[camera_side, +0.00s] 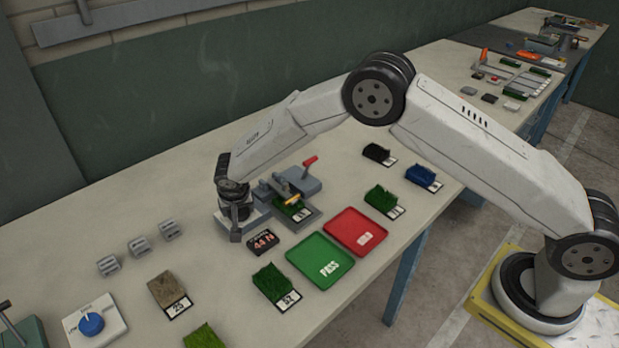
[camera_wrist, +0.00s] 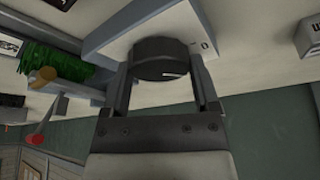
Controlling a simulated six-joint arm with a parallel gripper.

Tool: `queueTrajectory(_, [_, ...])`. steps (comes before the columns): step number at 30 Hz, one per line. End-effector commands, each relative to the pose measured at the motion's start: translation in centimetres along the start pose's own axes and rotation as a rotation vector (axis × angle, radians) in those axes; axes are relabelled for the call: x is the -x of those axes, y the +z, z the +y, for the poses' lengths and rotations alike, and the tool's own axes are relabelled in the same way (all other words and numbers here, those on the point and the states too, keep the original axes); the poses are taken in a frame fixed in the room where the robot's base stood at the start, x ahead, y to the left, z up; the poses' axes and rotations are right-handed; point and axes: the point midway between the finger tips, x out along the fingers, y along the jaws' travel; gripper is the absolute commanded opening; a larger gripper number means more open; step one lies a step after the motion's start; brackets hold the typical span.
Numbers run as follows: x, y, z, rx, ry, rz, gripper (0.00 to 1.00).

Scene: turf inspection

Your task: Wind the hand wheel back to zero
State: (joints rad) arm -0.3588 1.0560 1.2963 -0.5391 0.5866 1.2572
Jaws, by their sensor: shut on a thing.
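The hand wheel (camera_wrist: 165,56) is a dark round knob on a grey housing (camera_wrist: 120,22) in the wrist view. It bears a short white line on its face, and a small dark mark like a 0 is on the housing to its right. The line does not point straight at that mark. My gripper (camera_side: 238,222) is shut on the wheel, one finger on each side; in the side view it hides the wheel at the left end of the grey test rig (camera_side: 312,184). A display (camera_side: 262,243) in front reads 44 N.
A green turf piece (camera_side: 291,209) sits in the rig, by a red-handled lever (camera_side: 309,162). Green PASS (camera_side: 310,274) and red (camera_side: 345,246) trays lie in front. Numbered turf samples (camera_side: 270,281) stand around. Three grey blocks (camera_side: 139,246) and a blue dial (camera_side: 91,324) are left.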

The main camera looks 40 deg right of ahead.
Motion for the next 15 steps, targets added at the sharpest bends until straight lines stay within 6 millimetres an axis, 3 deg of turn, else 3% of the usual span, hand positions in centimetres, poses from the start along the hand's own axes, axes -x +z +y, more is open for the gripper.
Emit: queueTrajectory(15, [0.03,0.01,0.09,0.278,-0.118,0.0,0.18])
